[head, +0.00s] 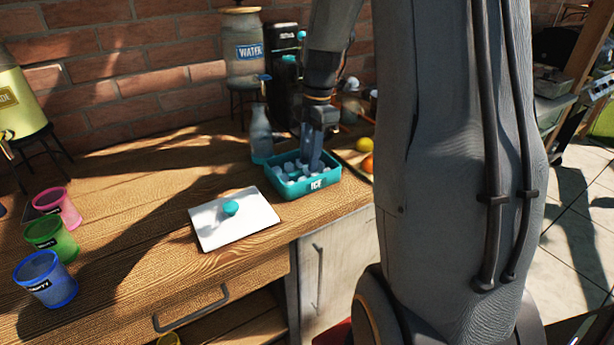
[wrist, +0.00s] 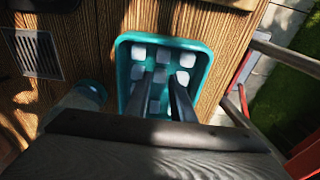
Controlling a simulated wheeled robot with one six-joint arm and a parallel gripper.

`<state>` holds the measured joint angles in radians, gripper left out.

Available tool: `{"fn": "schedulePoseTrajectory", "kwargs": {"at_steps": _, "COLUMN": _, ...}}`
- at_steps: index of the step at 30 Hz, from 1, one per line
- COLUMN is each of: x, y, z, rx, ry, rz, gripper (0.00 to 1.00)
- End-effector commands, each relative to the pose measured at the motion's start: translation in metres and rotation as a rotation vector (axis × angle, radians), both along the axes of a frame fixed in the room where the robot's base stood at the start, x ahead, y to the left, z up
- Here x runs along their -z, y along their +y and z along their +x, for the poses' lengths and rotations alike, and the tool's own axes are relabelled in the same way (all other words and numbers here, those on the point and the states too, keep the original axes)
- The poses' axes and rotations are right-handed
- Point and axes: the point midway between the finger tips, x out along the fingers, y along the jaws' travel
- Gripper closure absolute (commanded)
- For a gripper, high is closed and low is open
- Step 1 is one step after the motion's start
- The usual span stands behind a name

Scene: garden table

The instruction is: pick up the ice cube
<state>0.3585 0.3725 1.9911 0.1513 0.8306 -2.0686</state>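White ice cubes (wrist: 163,56) lie in rows in a teal bin labelled ICE (head: 318,184), also seen from above in the wrist view (wrist: 207,62). My gripper (head: 309,158) points down into the bin. In the wrist view its two dark fingers (wrist: 162,78) are apart, with shaded cubes showing in the gap between them. I see no cube lifted above the others. Whether the fingertips touch a cube is unclear. The fingers and their shadow hide part of the bin floor.
A white lid with a teal knob (head: 235,219) lies left of the bin. A glass bottle (head: 261,135) stands close behind it. A lemon (head: 364,144) and an orange (head: 367,164) lie to the right. Pink (head: 60,208), green and blue cups stand at far left.

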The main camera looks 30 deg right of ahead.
Motion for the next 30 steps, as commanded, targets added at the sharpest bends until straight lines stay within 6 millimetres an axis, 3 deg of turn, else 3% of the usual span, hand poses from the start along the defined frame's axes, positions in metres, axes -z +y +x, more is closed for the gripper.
{"fn": "schedulePoseTrajectory", "kwargs": {"at_steps": 3, "x": 0.013, "y": 0.002, "z": 0.000, "rx": 0.000, "ry": 0.000, "rz": 0.000, "gripper": 0.78}}
{"fn": "schedulePoseTrajectory", "kwargs": {"at_steps": 12, "x": 0.014, "y": 0.002, "z": 0.000, "rx": 0.000, "ry": -0.001, "rz": 0.000, "gripper": 0.78}}
{"fn": "schedulePoseTrajectory", "kwargs": {"at_steps": 16, "x": 0.014, "y": 0.002, "z": 0.000, "rx": 0.000, "ry": -0.001, "rz": 0.000, "gripper": 1.00}}
{"fn": "schedulePoseTrajectory", "kwargs": {"at_steps": 26, "x": 0.014, "y": 0.002, "z": 0.000, "rx": 0.000, "ry": -0.001, "rz": 0.000, "gripper": 1.00}}
{"fn": "schedulePoseTrajectory", "kwargs": {"at_steps": 30, "x": 0.005, "y": 0.002, "z": 0.001, "rx": 0.000, "ry": -0.004, "rz": -0.001, "gripper": 1.00}}
